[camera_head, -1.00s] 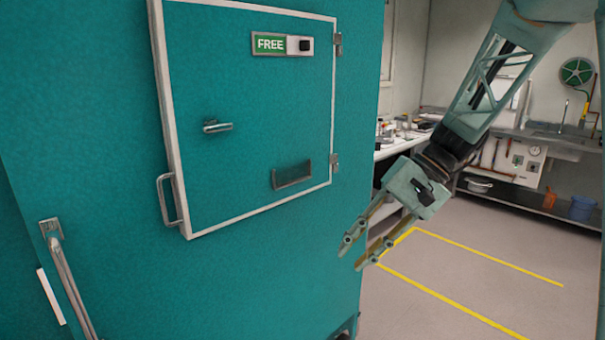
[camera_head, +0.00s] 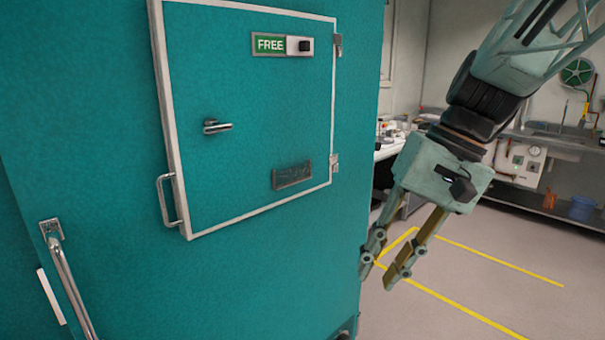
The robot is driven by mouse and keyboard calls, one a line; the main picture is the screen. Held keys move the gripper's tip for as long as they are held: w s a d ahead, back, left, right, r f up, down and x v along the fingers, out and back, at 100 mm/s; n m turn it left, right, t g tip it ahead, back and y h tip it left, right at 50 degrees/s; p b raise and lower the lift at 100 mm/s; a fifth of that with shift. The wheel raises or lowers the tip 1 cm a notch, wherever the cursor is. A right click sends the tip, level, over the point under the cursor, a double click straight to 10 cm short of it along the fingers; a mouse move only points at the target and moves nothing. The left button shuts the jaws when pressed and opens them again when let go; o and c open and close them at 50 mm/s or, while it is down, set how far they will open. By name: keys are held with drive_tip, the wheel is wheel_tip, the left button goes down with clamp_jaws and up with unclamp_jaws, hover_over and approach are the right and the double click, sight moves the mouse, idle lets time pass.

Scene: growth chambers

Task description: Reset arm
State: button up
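My gripper (camera_head: 381,279) hangs at the right of the teal growth chamber, pointing down and slightly left. Its two fingers are apart with nothing between them. My arm comes in from the upper right. The teal chamber (camera_head: 110,150) fills the left half of the view. Its white-edged door (camera_head: 255,85) looks closed and carries a green "FREE" sign (camera_head: 270,44), a small lever (camera_head: 217,127) and a side handle (camera_head: 167,200). The gripper appears apart from the chamber.
Yellow lines (camera_head: 483,262) mark the grey floor, which is open at the right. A bench with small items (camera_head: 392,140) stands behind my gripper. A sink counter, a blue bucket (camera_head: 582,208) and a green hose reel (camera_head: 576,73) are at the back right.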

drive_tip(key=s+d+r+t+h, duration=0.1)
drive_tip(key=s+d+t+h, duration=0.1)
drive_tip(key=s, duration=0.8)
drive_tip(key=s+d+r+n+t+h, duration=0.1)
drive_tip(key=s+d, duration=0.4)
drive_tip(key=s, duration=0.5)
drive_tip(key=shift+s+r+t+h, duration=0.4)
drive_tip(key=shift+r+t+h, duration=0.1)
drive_tip(key=shift+h, duration=0.2)
drive_tip(key=shift+d, duration=0.1)
idle(0.4)
